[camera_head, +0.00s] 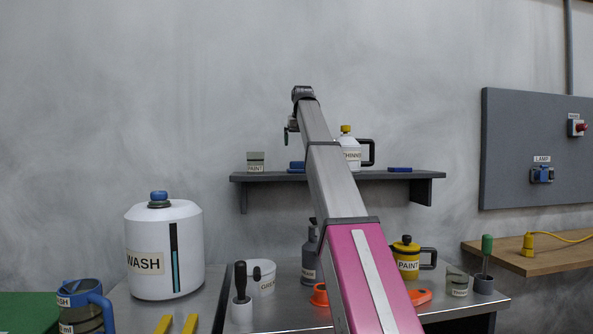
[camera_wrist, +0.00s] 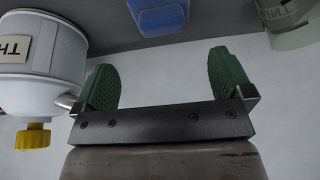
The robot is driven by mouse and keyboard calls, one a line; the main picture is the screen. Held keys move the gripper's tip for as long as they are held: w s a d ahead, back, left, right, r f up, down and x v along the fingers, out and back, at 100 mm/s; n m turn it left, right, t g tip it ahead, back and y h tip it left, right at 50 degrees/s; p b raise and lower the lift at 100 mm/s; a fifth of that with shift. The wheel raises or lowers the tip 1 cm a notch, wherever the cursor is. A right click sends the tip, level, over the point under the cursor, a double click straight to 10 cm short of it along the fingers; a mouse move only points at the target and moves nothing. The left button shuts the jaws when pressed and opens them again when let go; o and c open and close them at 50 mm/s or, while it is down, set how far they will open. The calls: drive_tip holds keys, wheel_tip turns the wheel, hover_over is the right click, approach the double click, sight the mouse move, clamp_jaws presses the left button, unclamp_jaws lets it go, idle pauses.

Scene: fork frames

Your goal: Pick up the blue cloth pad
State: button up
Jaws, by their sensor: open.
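Two blue pads show on the grey wall shelf (camera_head: 318,177) in the head view. One blue pad (camera_head: 297,166) is left of the middle, partly behind my arm. The other blue pad (camera_head: 400,169) lies toward the right end. My gripper (camera_head: 287,133) is above the left pad. In the wrist view my gripper (camera_wrist: 168,80) is open, with green pads on both fingers and nothing between them. A blue pad (camera_wrist: 158,15) shows beyond the fingertips at the top edge, cut off by the frame. It lies roughly in line with the gap.
A white thinner bottle (camera_head: 350,151) with a yellow cap stands right of the left pad; in the wrist view the bottle (camera_wrist: 42,60) is close beside one finger. A paint cup (camera_head: 255,162) stands to the left. The bench (camera_head: 290,316) below is crowded.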

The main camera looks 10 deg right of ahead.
sight(297, 162)
drive_tip(key=x, duration=0.9)
drive_tip(key=shift+w+a+f, duration=0.1)
drive_tip(key=shift+w+f, duration=0.1)
drive_tip(key=shift+w, duration=0.1)
drive_tip(key=c, duration=1)
